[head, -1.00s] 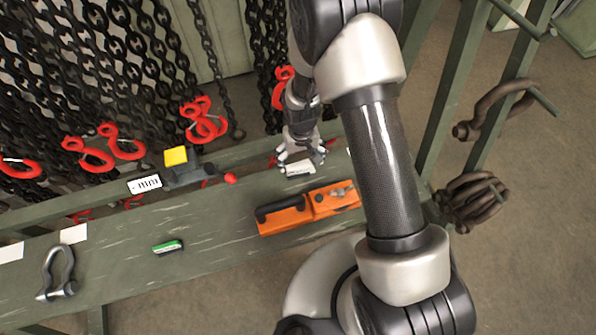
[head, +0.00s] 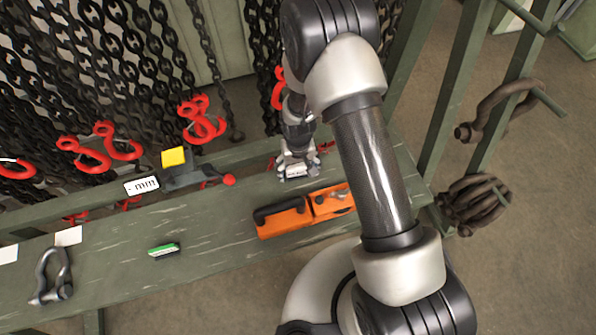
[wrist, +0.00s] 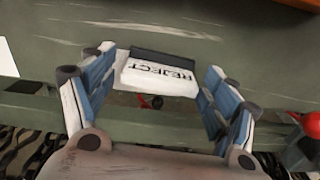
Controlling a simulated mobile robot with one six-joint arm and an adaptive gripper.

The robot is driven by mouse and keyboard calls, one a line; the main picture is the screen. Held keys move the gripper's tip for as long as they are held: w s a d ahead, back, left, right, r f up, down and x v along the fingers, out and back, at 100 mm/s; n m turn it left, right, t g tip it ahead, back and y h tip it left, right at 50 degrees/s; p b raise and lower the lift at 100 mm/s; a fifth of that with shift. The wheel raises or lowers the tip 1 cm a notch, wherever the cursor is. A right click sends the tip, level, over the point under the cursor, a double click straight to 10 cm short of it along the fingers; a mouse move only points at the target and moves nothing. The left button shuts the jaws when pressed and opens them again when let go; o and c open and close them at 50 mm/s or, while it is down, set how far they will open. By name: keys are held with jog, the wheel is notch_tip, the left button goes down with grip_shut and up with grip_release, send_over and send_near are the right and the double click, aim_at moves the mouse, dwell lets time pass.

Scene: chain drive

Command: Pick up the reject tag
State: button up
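The reject tag (wrist: 160,76) is a white block with black REJECT lettering and a dark strip along its far edge. It lies on the green bench (head: 205,225), and in the head view its white face (head: 296,172) shows small below my gripper (head: 297,166). In the wrist view my gripper (wrist: 160,68) is open, with its blue-padded fingers on either side of the tag. The gaps beside the tag are narrow. I cannot tell whether either finger touches it.
An orange tool (head: 305,211) lies close in front of the tag. A device with a yellow top (head: 174,158) and red knob stands to the left. A green-and-white block (head: 163,250) and a shackle (head: 52,277) lie further left. Chains with red hooks (head: 203,121) hang behind.

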jog(key=c, duration=0.8)
jog(key=shift+r, duration=0.15)
jog(key=shift+c, duration=0.2)
